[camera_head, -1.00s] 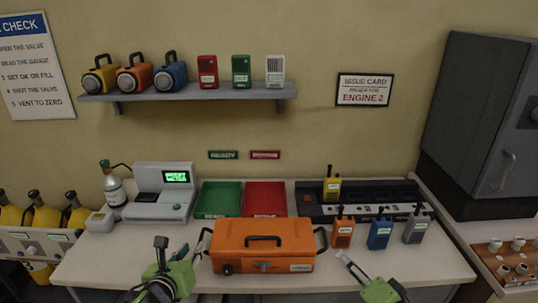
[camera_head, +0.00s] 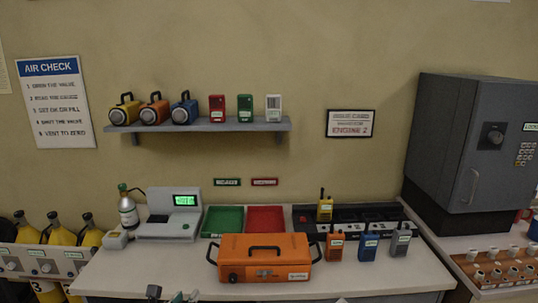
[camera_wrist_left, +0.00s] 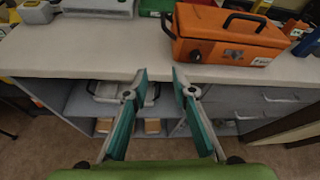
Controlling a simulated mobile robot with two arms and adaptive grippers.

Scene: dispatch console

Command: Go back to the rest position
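My left gripper (camera_head: 168,296) barely shows at the bottom edge of the head view, in front of the white desk. In the left wrist view my left gripper (camera_wrist_left: 160,80) is open, with its two fingers apart and nothing between them. It is in front of the desk edge, apart from the orange case (camera_head: 265,262), which stands closed on the desk. The case also shows in the left wrist view (camera_wrist_left: 225,45). My right gripper is not seen in either current view.
The white desk (camera_head: 130,270) holds a green tray (camera_head: 222,222), a red tray (camera_head: 266,220), a gauge unit (camera_head: 170,222) and several radios by a charger. Open shelves (camera_wrist_left: 75,100) are under the desk. A grey safe (camera_head: 465,140) stands at right.

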